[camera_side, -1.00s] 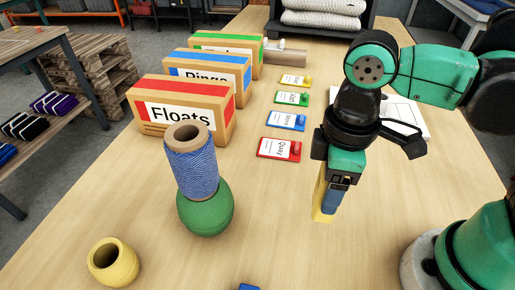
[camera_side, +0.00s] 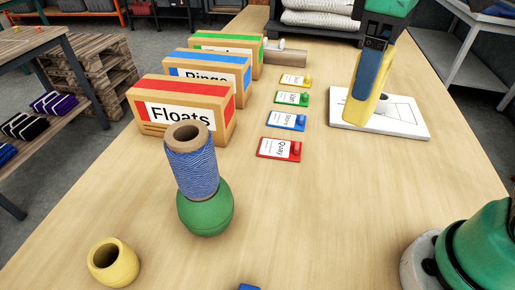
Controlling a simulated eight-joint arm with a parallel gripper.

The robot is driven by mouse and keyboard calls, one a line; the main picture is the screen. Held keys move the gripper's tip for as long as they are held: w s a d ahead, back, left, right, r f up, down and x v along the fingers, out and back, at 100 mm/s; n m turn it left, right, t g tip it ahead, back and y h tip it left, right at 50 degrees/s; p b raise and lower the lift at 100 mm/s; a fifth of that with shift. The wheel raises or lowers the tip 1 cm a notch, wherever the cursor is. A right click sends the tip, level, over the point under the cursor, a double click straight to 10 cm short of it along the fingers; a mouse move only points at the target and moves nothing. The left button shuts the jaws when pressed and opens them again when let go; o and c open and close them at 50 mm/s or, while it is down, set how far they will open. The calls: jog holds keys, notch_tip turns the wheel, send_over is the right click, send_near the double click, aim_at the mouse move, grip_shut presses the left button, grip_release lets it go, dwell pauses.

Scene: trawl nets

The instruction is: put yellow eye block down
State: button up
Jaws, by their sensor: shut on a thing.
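My gripper (camera_side: 371,82) is at the upper right, pointing down over the white board (camera_side: 408,127). It is shut on the yellow eye block (camera_side: 382,106), a long yellow piece held slightly tilted. A blue finger covers much of the block's near face. The block's lower end is over the left part of the board; I cannot tell whether it touches it. A small grey round shape shows beside the block, partly hidden. The board has thin dark outlines drawn on it.
Several coloured card tags, such as the red one (camera_side: 280,149), lie left of the board. The Floats box (camera_side: 184,90) and two more boxes stand behind. A blue twine spool (camera_side: 194,170) stands on a green float (camera_side: 206,210). A yellow ring (camera_side: 113,262) lies front left. The middle right is clear.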

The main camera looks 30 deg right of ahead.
jog(key=s+d+m, duration=0.2)
jog(key=d+m, duration=1.1)
jog(key=d, duration=0.5)
jog(key=f, duration=2)
jog(key=shift+w+d, duration=0.15)
jog(key=shift+w, duration=0.05)
jog(key=o, duration=1.4)
